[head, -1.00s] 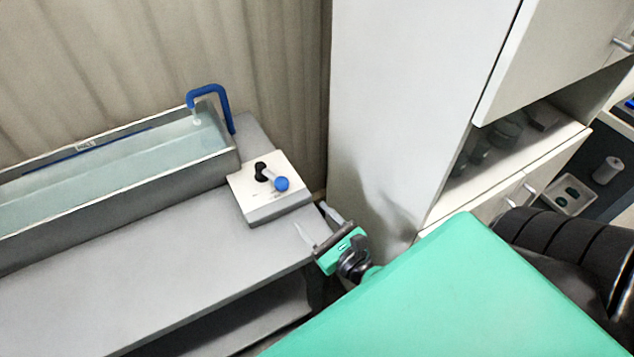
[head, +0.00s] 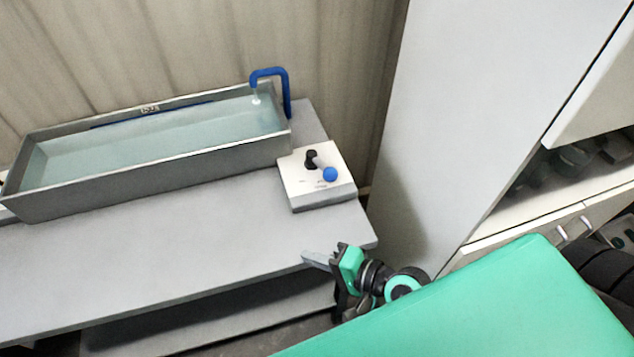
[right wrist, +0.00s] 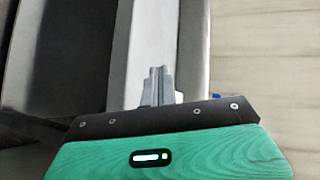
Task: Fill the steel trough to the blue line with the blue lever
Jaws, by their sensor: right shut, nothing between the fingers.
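The steel trough (head: 160,175) stands on the grey bench in the head view and holds pale, clear water (head: 160,145). The blue line (head: 150,115) runs along its back inner wall. The water surface lies close to this line; I cannot tell whether it touches it. A blue spout (head: 287,95) hangs over the right end, with a small white patch under its mouth. My right gripper (head: 305,257) is shut and empty, in front of the box and apart from the lever. It also shows in the right wrist view (right wrist: 158,70).
The grey bench top (head: 180,240) is clear in front of the trough, with a lower shelf (head: 220,318) beneath. A tall white cabinet (head: 470,110) stands on the right. A curtain-like wall (head: 190,40) is behind the trough.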

